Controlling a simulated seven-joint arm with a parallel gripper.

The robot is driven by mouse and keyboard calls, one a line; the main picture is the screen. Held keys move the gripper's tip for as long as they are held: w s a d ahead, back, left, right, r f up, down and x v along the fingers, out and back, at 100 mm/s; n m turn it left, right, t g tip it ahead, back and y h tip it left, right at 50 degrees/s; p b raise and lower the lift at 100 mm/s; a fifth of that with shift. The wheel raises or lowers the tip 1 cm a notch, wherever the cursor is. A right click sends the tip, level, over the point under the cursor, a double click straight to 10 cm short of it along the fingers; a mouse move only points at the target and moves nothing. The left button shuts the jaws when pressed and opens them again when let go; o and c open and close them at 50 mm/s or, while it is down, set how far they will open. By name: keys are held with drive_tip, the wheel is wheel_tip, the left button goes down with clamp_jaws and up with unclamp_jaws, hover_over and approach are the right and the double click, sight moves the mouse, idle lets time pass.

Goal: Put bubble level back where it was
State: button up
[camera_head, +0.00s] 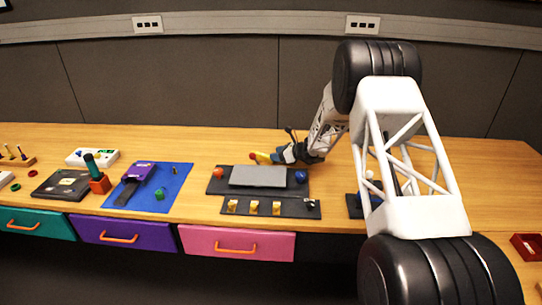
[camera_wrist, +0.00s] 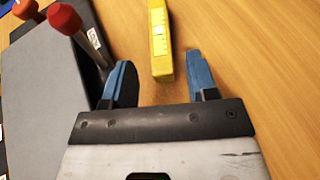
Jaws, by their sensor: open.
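The bubble level is a yellow bar (camera_wrist: 160,42) with a small pale vial window, lying on the wooden table in the wrist view. Its near end reaches between the two blue fingertips of my gripper (camera_wrist: 160,82), which is open with a gap on both sides of the bar. In the head view the yellow level (camera_head: 262,157) shows just left of my gripper (camera_head: 280,155), behind the dark trackball panel (camera_head: 216,184). The level's far end is cut off by the wrist view's top edge.
The panel has a grey plate (camera_head: 258,176), a red ball (camera_head: 219,171) and a blue ball (camera_head: 300,176). A blue mat (camera_head: 178,190) lies left. Bare table lies behind the panel.

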drive_tip(key=v, duration=0.6)
drive_tip(key=shift+s+d+r, duration=0.1)
drive_tip(key=shift+s+d, duration=0.05)
drive_tip(key=shift+d, duration=0.2)
idle(0.5)
drive_tip(key=shift+s+r, duration=0.35)
drive_tip(key=shift+r, duration=0.2)
drive_tip(key=s+d+r+n+g+h, duration=0.15)
drive_tip(key=s+r+n, duration=0.25)
drive_tip(key=s+r, duration=0.55)
drive_tip(key=s+d+r+n+g+h, duration=0.15)
drive_tip(key=s+d+r+n, duration=0.35)
drive_tip(key=s, duration=0.7)
drive_tip(key=s+r+n+g+h, duration=0.15)
drive_tip(key=s+r+n, duration=0.25)
drive_tip(key=s+r, duration=0.55)
drive_tip(key=s+d+n+h, duration=0.2)
drive_tip(key=s+d+n, duration=0.1)
drive_tip(key=s, duration=0.8)
drive_tip(key=s+d+n+t+h, duration=0.1)
drive_tip(key=s+d+n+h, duration=0.2)
drive_tip(key=s, duration=0.9)
drive_tip(key=s+d+n+t+h, duration=0.1)
drive_tip(key=s+d+n+h, duration=0.2)
drive_tip(key=s, duration=0.9)
drive_tip(key=shift+d+r, duration=0.4)
drive_tip(key=shift+d, duration=0.75)
